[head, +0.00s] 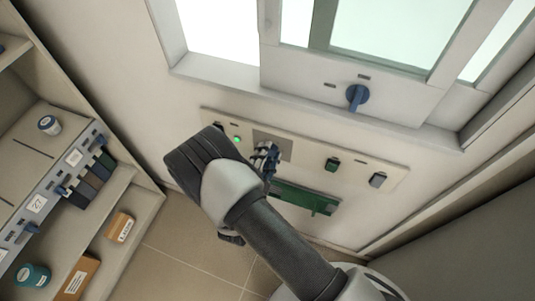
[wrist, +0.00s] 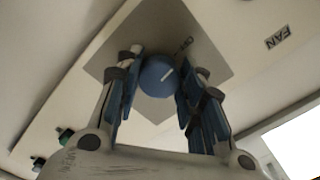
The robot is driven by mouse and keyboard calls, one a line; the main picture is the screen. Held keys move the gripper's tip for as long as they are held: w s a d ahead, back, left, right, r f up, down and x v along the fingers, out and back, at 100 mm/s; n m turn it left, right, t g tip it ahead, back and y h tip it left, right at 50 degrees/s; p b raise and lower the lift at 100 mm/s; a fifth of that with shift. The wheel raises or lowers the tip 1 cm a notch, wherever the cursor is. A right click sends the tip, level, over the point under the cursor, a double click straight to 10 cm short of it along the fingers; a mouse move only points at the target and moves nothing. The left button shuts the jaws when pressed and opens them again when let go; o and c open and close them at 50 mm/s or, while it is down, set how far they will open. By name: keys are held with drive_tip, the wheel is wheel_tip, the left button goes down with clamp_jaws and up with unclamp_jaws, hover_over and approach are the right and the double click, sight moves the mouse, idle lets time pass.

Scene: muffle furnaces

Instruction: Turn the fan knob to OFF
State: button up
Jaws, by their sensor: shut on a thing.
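The fan knob (wrist: 157,76) is a round blue knob with a short white mark, on a grey square plate (wrist: 190,30). A FAN label (wrist: 277,37) stands to the right of the plate in the wrist view. Small lettering beside the knob is partly covered and too blurred to read. My gripper (wrist: 164,82) has its blue-padded fingers on both sides of the knob and is shut on it. In the head view my gripper (head: 266,160) is at the wall panel's grey plate (head: 284,147), and the knob is hidden there by the gripper.
The pale wall panel (head: 392,171) also carries a lit green lamp (head: 237,139), a green switch (head: 332,164) and a grey switch (head: 378,180). A blue handle (head: 357,95) is on the window frame above. A green tray-like piece (head: 308,198) is below. Shelves (head: 140,205) stand at left.

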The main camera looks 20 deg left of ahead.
idle(0.3)
drive_tip(key=o, duration=1.1)
drive_tip(key=shift+c, duration=0.2)
drive_tip(key=shift+s, duration=0.1)
drive_tip(key=s, duration=1.1)
drive_tip(key=shift+s+a, duration=0.4)
drive_tip(key=shift+a, duration=0.05)
